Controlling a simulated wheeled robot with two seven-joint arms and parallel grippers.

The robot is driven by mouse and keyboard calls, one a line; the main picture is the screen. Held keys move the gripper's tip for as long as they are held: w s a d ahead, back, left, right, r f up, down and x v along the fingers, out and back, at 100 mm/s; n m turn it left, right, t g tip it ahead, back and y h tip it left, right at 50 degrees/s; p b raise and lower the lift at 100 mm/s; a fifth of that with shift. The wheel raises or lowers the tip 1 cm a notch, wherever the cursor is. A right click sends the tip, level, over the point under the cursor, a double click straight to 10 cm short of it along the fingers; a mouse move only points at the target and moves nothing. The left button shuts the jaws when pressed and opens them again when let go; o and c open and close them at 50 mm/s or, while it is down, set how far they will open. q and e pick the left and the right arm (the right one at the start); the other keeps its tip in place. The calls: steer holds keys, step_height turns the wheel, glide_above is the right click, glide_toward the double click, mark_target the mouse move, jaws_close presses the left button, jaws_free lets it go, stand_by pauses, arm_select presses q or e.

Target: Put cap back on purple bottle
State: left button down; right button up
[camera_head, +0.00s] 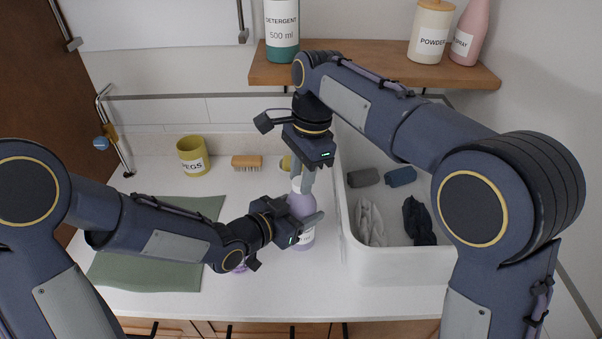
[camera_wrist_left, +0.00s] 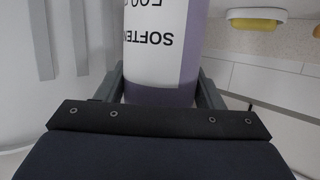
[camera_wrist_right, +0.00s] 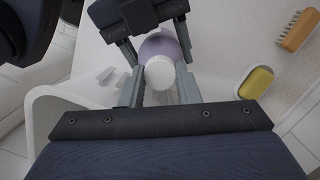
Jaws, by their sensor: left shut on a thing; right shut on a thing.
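The purple bottle (camera_head: 302,204) stands upright on the white counter; its softener label fills much of the left wrist view (camera_wrist_left: 180,45). My left gripper (camera_head: 306,219) is shut around the bottle's body from the left. My right gripper (camera_head: 303,178) points down from above and is shut on the white cap (camera_wrist_right: 159,72), directly over the bottle's top. In the right wrist view the cap sits between the fingers, with the purple shoulder (camera_wrist_right: 163,46) beyond it. The fingers partly hide the neck, so I cannot tell whether the cap is seated.
A white basin (camera_head: 400,264) with dark and pale cloths stands close on the right. A green mat (camera_head: 150,273), a yellow pegs cup (camera_head: 193,157), a brush (camera_head: 246,162) and a yellow sponge (camera_wrist_right: 255,82) are around. A wooden shelf (camera_head: 375,65) hangs behind my right arm.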

steer(key=m, duration=0.5)
steer(key=shift+m+t, duration=0.3)
steer(key=shift+t, duration=0.1)
steer(key=m, duration=0.2)
steer(key=shift+s+m, duration=0.1)
steer(key=shift+m, duration=0.3)
steer(key=m+t, duration=0.1)
steer(key=m, duration=0.5)
steer(key=o, duration=0.9)
steer(key=shift+o, duration=0.2)
steer(key=shift+r, duration=2.2)
steer(key=shift+n, duration=0.3)
steer(key=shift+c, duration=0.3)
